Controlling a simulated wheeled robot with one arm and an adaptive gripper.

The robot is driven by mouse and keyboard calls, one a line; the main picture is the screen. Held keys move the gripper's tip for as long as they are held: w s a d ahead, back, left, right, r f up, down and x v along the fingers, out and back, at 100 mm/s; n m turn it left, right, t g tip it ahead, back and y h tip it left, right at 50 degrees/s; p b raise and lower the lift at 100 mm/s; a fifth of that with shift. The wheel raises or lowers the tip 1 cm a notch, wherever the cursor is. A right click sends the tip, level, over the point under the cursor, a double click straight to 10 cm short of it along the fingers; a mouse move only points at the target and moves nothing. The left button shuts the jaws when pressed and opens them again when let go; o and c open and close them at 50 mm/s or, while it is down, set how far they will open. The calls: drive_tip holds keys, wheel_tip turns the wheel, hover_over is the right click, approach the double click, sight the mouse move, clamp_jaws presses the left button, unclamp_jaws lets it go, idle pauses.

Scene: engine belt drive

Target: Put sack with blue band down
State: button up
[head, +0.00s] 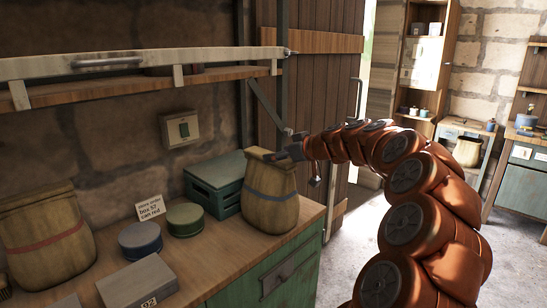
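The sack with the blue band (270,212) is tan, upright, with a dark blue-grey stripe around its middle. It is at the front right end of the wooden counter (225,262). Its base is at the counter top; I cannot tell whether it rests there or hangs just above. My gripper (281,156) is at the sack's top right rim, reached from the right by my orange arm, and looks closed on the rim. The fingertips are small and partly hidden against the sack.
A teal crate (214,190) stands just behind the sack. A red-banded sack (45,238) is far left. A shelf (130,84) hangs above.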

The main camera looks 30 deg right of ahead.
drive_tip(key=b+v, duration=0.1)
drive_tip(key=v, duration=0.8)
drive_tip(key=shift+f, duration=0.1)
drive_tip(key=s+a+f+n+g+y, duration=0.1)
drive_tip(key=s+a+f+g, duration=0.35)
drive_tip(key=a, duration=0.95)
drive_tip(key=s+a+f+g+y, duration=0.25)
drive_tip(key=s+a+f, duration=0.2)
drive_tip(key=a, duration=0.95)
drive_tip(key=s+a+f+g+h, duration=0.2)
drive_tip(key=s+a+f, duration=0.1)
drive_tip(key=s+f, duration=0.3)
drive_tip(key=s+a+f+g+h, duration=0.1)
drive_tip(key=s+a+f+g, duration=0.25)
drive_tip(key=s, duration=0.45)
drive_tip(key=s+d+f+m+g+h, duration=0.1)
drive_tip(key=s+f, duration=0.2)
drive_tip(key=s, duration=0.3)
drive_tip(key=s+d+f+m+g+h, duration=0.1)
drive_tip(key=s+d+f+m+h, duration=0.1)
drive_tip(key=s, duration=0.5)
drive_tip(key=shift+s+d+f+m, duration=0.25)
drive_tip(key=shift+s+f+m, duration=0.05)
drive_tip(key=shift+f, duration=0.35)
